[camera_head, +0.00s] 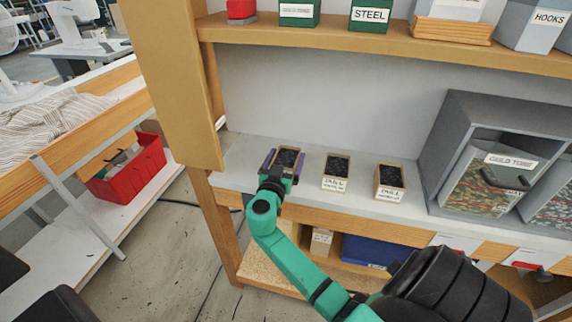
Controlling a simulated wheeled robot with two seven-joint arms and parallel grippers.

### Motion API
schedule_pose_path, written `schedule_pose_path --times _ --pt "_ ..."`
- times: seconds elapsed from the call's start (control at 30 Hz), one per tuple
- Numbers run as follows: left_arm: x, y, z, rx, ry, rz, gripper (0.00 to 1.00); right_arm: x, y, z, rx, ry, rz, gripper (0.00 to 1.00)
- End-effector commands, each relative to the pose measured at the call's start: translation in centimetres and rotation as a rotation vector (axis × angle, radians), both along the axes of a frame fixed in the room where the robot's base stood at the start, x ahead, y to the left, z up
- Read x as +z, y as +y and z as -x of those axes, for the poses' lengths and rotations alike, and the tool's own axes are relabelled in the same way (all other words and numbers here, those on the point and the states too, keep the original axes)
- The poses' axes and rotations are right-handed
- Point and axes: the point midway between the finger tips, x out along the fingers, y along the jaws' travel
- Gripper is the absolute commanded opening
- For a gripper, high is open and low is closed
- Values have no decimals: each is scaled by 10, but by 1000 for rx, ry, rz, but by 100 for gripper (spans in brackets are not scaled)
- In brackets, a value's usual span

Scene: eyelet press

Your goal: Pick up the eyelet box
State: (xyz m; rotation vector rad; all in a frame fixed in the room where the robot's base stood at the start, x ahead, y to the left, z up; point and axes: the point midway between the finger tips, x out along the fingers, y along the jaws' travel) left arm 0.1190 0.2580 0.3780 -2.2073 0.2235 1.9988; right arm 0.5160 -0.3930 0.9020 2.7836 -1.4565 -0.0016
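Three small open wooden boxes filled with dark pieces stand in a row on the grey shelf. My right gripper (284,160) is at the leftmost box (287,157), with its purple fingers along the left and right sides. That box's front label is hidden by the gripper, and it appears to rest on the shelf. I cannot tell whether the fingers press on it or stand slightly apart. The middle box (336,183) and the right box (388,193) carry white labels too small to read surely. My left gripper is not in view.
An upper shelf (380,41) holds labelled bins. A wooden post (172,80) rises left of the boxes. A red bin (130,178) sits under the left table.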

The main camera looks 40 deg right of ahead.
Motion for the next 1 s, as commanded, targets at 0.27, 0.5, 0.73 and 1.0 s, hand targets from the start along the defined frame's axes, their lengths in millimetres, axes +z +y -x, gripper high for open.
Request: schedule_pose_path --times 0.27,0.5,0.73,1.0 --pt "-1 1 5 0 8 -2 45 0 0 0 0 -1 1 24" --pt "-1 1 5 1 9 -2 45 8 1 0 0 -4 0 24" --pt "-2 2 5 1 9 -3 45 63 1 0 0 -13 -3 24" --pt "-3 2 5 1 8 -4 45 162 1 0 1 -13 -4 24"
